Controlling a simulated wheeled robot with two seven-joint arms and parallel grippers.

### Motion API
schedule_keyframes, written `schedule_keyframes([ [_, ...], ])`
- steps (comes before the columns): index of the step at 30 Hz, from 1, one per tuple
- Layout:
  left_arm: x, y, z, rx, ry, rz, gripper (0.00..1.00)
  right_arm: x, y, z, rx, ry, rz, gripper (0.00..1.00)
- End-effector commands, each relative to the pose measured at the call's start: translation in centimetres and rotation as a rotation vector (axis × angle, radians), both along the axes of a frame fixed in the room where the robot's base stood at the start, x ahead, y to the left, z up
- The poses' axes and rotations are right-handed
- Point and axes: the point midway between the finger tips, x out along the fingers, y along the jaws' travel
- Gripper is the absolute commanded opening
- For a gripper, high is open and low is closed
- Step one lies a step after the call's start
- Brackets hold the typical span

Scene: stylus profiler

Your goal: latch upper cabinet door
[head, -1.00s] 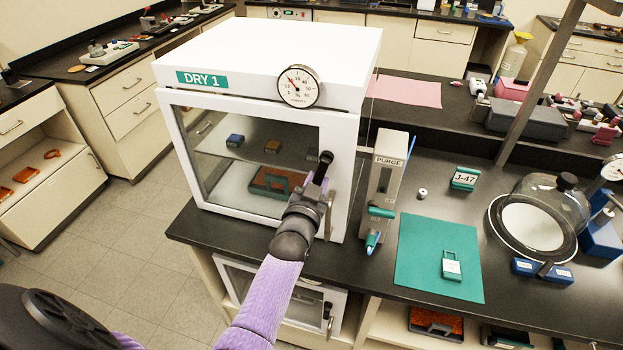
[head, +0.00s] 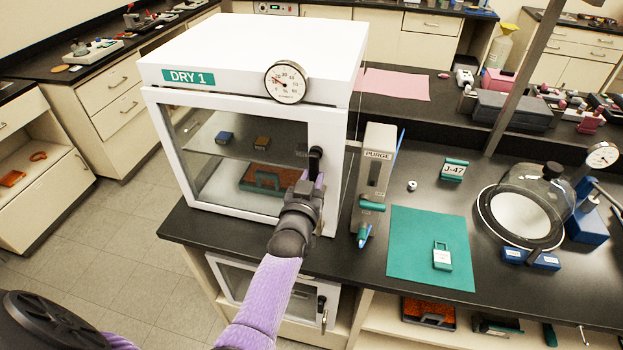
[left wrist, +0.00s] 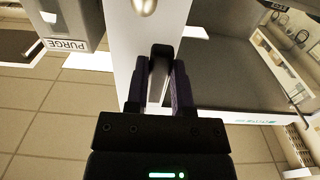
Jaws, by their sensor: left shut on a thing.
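The upper cabinet (head: 262,48), white and labelled DRY 1, stands on the black bench. Its framed glass door (head: 228,160) looks closed against the body. A black latch handle (head: 316,158) is on the right frame of the door and points nearly straight down. My left gripper (head: 313,184) is shut on the lower part of this handle. In the left wrist view, the purple fingers (left wrist: 160,88) flank the dark handle (left wrist: 161,52); its held end is partly hidden between them. My right gripper is not in view.
A PURGE unit (head: 375,165) stands close right of the cabinet. Farther right are a green mat (head: 415,225) with a padlock-shaped tag (head: 442,257) and a glass bell jar (head: 530,205). A lower cabinet (head: 232,276) is beneath the bench. A round gauge (head: 285,82) is above the door.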

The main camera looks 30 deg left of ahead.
Motion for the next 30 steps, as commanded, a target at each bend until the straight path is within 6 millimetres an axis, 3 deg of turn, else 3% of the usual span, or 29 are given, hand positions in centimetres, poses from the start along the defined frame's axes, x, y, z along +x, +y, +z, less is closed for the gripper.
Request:
schedule_keyframes([
  [2, 0.0, -0.1, 0.0, -0.003, 0.0, -0.001, 0.0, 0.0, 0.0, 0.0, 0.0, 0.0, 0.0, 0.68],
  [3, 0.0, -0.1, 0.0, -0.003, 0.0, -0.001, 0.33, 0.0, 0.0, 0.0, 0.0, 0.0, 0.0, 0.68],
  [8, 0.0, 0.0, 0.0, -0.001, 0.001, -0.001, 0.65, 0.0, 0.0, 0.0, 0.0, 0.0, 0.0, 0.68],
  [17, -0.3, -0.1, 0.1, 0.0, 0.002, 0.0, 0.65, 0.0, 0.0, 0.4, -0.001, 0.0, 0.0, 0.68],
  [20, -1.8, -0.5, 0.4, -0.001, 0.005, -0.001, 0.65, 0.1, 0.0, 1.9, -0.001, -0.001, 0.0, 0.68],
  [24, -5.3, -1.3, 0.7, 0.0, 0.006, -0.001, 0.65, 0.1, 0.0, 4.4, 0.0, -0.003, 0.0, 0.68],
  [30, -8.9, -2.2, 0.3, -0.001, 0.003, -0.001, 0.65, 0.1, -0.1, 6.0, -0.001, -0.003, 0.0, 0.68],
])
